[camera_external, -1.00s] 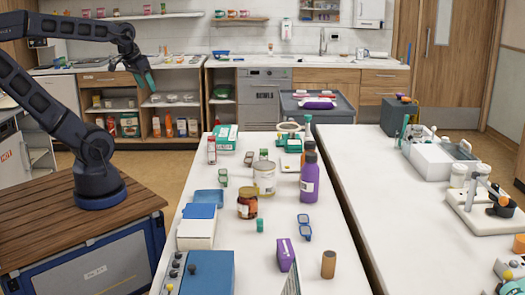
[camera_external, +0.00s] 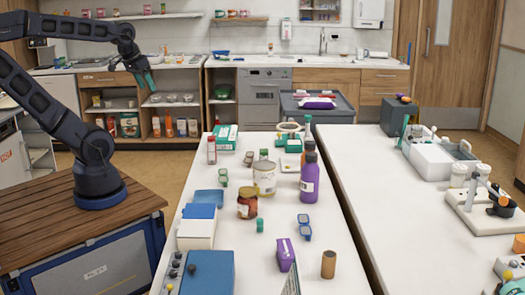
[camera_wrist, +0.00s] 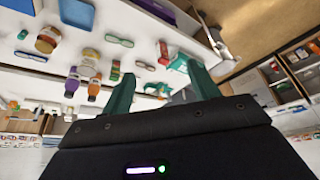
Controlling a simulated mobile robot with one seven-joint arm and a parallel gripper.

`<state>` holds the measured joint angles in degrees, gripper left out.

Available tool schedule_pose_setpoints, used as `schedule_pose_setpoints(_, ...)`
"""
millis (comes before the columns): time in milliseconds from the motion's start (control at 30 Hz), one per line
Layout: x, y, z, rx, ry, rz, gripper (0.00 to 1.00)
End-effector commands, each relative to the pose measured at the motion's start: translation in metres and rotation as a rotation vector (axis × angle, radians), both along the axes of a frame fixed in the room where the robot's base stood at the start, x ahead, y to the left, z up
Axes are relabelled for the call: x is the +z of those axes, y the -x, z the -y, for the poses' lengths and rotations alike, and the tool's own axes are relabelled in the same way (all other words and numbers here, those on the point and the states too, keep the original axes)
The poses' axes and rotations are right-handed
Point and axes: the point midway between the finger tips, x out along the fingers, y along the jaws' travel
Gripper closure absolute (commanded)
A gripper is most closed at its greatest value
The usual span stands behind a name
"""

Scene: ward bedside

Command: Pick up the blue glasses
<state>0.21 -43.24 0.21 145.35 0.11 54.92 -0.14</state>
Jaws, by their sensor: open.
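The blue glasses (camera_external: 304,227) lie on the white table, right of the amber jar and in front of the purple bottle. In the wrist view, blue-framed glasses (camera_wrist: 30,57) show small near the left edge. My gripper (camera_external: 147,81) is raised at the upper left, beyond the table's left side and well away from the glasses. Its green fingers (camera_wrist: 162,88) are apart in the wrist view, with nothing between them.
Around the glasses stand an amber jar (camera_external: 247,205), a purple bottle (camera_external: 309,178), a purple box (camera_external: 286,254) and a brown cylinder (camera_external: 328,264). Green-framed glasses (camera_external: 224,177) lie farther left. A second white table (camera_external: 385,190) stands right, across a narrow gap.

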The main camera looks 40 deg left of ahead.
Motion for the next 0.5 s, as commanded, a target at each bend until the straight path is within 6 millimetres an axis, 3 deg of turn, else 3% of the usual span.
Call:
schedule_pose_setpoints(233,0.004,-0.013,0.008,0.008,0.024,-0.014,0.40)
schedule_pose_setpoints(500,0.012,-0.068,0.052,0.060,0.131,-0.081,0.40)
